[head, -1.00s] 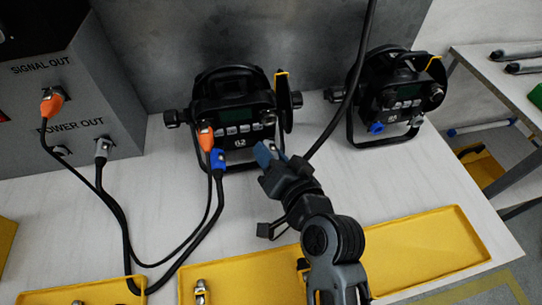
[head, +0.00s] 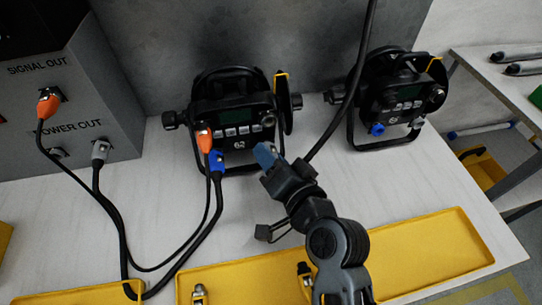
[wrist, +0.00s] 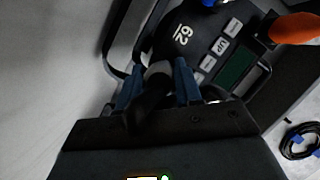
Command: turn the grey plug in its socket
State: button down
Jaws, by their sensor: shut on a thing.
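The par can marked 62 (head: 236,118) stands upright on the table, with its dark display and buttons facing me. My gripper (head: 266,155) is at its lower right front. In the wrist view, the blue fingers (wrist: 158,84) are closed on a grey plug (wrist: 160,70) with a thick black cable. The plug's front end is at the can's panel; how deep it sits in the socket is hidden. In the head view the fingers hide this plug. Another grey plug (head: 100,150) is in the POWER OUT side of the grey box (head: 110,95).
An orange plug (head: 205,140) and a blue plug (head: 217,161) are at the can's lower left. A second par can (head: 400,100) stands at right. Yellow trays (head: 420,240) lie along the front. A black cable (head: 352,85) hangs behind my gripper.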

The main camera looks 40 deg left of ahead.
jog(key=c, duration=1.1)
grip_release()
jog(key=shift+w+r, duration=0.1)
jog(key=shift+r, duration=0.15)
jog(key=o, duration=0.4)
jog(key=shift+f, duration=0.2)
jog(key=shift+d, duration=0.1)
jog(key=b+v, duration=0.1)
jog(key=v, duration=0.6)
jog(key=shift+s+d+r, duration=0.15)
jog(key=shift+s+d, duration=0.1)
